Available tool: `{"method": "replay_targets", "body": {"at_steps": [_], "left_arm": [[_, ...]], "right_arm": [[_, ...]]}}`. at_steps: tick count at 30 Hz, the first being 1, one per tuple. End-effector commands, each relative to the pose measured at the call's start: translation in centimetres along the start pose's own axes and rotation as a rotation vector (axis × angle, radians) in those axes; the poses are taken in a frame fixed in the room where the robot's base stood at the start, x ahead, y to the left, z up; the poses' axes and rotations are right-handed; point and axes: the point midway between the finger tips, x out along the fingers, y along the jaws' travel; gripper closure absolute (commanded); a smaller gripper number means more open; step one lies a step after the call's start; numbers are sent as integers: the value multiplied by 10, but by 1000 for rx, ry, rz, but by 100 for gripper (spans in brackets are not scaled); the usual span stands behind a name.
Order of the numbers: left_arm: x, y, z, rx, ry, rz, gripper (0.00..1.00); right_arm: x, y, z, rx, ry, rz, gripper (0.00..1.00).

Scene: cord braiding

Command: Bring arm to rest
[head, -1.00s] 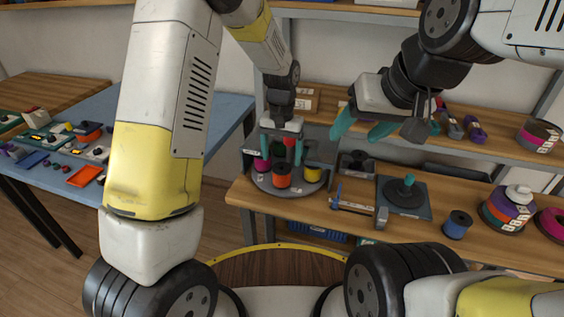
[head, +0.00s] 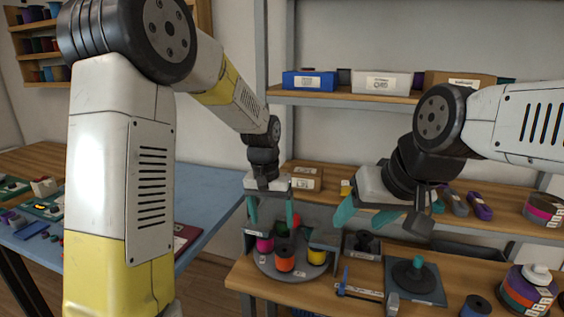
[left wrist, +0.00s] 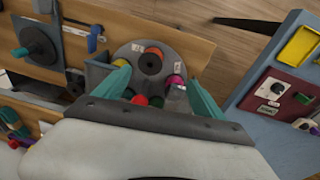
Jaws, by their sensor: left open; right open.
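My left gripper (head: 270,212) is open and empty, its teal fingers pointing down over the round grey turntable (head: 268,266) with spools. An orange spool (head: 285,258), a magenta spool (head: 265,244) and a yellow spool (head: 317,256) stand on it, and a red knob-like top shows behind the right finger. In the left wrist view the open teal fingers (left wrist: 158,92) frame the same turntable (left wrist: 127,50) from above. My right gripper (head: 364,217) is open and empty, held above the bench right of the turntable.
A dark plate with a teal-topped post (head: 416,280) stands on the wooden bench. A shelf with a blue bin (head: 309,80) and a white bin (head: 383,84) is behind. A blue table (head: 205,190) is at left.

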Motion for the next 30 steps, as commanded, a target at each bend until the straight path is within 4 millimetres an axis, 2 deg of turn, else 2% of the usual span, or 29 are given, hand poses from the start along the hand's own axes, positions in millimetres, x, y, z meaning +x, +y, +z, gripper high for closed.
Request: {"method": "replay_targets", "body": {"at_steps": [1, 3, 9, 12, 18, 21, 25, 30], "left_arm": [[-25, -9, 12, -22, 39, 16, 20], [-51, -18, 29, -44, 85, 33, 20], [-112, -39, 87, -98, 218, 64, 20], [-133, -46, 120, -123, 285, 69, 20], [-156, -52, 177, -163, 405, 61, 20], [-159, -52, 196, -175, 445, 53, 20], [-160, -52, 208, -182, 472, 46, 20], [-160, -52, 211, -184, 477, 45, 20]], "right_arm": [[0, 0, 0, 0, 0, 0, 41], [0, 0, 0, 0, 0, 0, 41], [0, 0, 0, 0, 0, 0, 41], [0, 0, 0, 0, 0, 0, 41], [0, 0, 0, 0, 0, 0, 41], [0, 0, 0, 0, 0, 0, 41], [0, 0, 0, 0, 0, 0, 41], [0, 0, 0, 0, 0, 0, 41]]}}
